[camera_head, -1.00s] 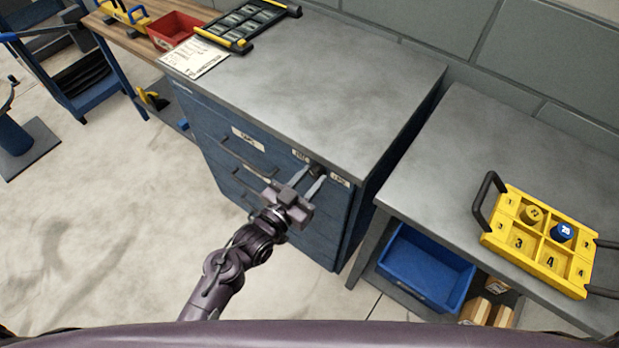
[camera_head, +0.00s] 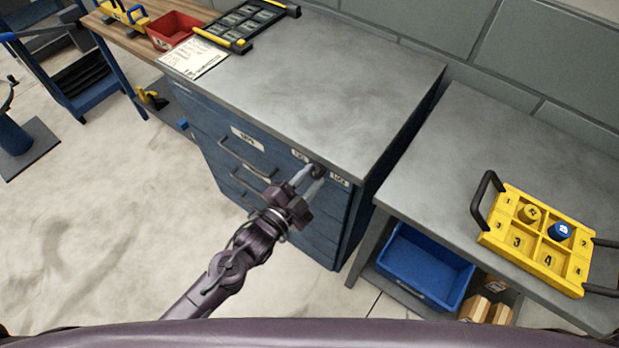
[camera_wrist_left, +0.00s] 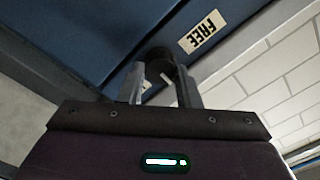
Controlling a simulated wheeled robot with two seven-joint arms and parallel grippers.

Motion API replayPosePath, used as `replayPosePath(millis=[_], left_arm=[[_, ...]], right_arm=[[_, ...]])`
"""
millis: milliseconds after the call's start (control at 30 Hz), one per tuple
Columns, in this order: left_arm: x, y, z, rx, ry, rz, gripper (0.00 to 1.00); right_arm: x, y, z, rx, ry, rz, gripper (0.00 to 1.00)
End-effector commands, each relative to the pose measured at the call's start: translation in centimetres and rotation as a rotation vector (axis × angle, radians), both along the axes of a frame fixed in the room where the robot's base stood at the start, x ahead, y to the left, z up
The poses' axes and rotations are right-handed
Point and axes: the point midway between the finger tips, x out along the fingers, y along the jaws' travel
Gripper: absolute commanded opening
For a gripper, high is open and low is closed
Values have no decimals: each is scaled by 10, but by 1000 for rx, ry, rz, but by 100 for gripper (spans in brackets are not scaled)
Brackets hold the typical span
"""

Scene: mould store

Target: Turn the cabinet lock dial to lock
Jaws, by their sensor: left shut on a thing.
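The blue cabinet (camera_head: 215,130) has a dark round lock dial (camera_head: 318,171) high on its front, near the right corner. A small white label (camera_head: 299,155) sits left of the dial and another (camera_head: 340,179) right of it. My left gripper (camera_head: 314,178) is shut on the dial, a finger on each side. In the left wrist view the dial (camera_wrist_left: 160,64) shows between the fingertips (camera_wrist_left: 163,80), partly hidden by them. There the label reading FREE (camera_wrist_left: 203,32) appears upside down. A small pale mark shows on the dial. My right gripper is not in view.
Drawer handles (camera_head: 242,158) stick out left of my left gripper. A lower grey bench (camera_head: 450,150) stands right of the cabinet, with a yellow numbered tray (camera_head: 520,255) on top and a blue bin (camera_head: 425,270) below.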

Motion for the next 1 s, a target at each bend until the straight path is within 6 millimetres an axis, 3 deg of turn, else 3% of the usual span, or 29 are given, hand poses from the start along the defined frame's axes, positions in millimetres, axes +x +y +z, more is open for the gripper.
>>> replayPosePath(millis=[600,1000], left_arm=[[-1,0,-2,439,-317,-1,7],[-1,-1,-3,570,-411,-2,7]], right_arm=[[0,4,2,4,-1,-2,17],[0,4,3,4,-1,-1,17]])
